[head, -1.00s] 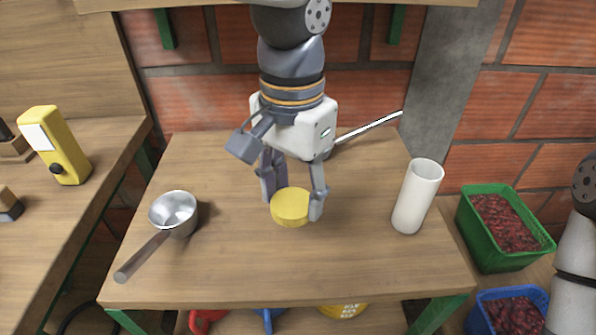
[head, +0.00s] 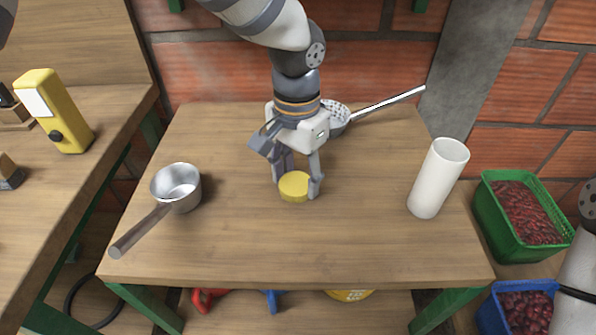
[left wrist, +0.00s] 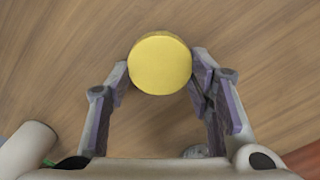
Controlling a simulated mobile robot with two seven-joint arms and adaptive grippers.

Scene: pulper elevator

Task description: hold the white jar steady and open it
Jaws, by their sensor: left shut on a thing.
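My left gripper (head: 297,190) is over the middle of the table, its fingers pointing down and shut on the sides of a yellow round lid-like disc (head: 294,187). In the left wrist view the disc (left wrist: 160,63) sits between the two fingertips (left wrist: 160,72). I see no white body under the disc, and cannot tell whether it touches the table. A tall white cylinder (head: 437,180), the only white jar-like thing I make out, stands apart on the table's right side. My right gripper is out of view.
A saucepan (head: 176,187) is on the wooden table (head: 330,245) at the left. A long-handled strainer (head: 337,116) lies behind my gripper. Green (head: 485,220) and blue (head: 492,317) crates of red fruit are at the right. The table's front middle is clear.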

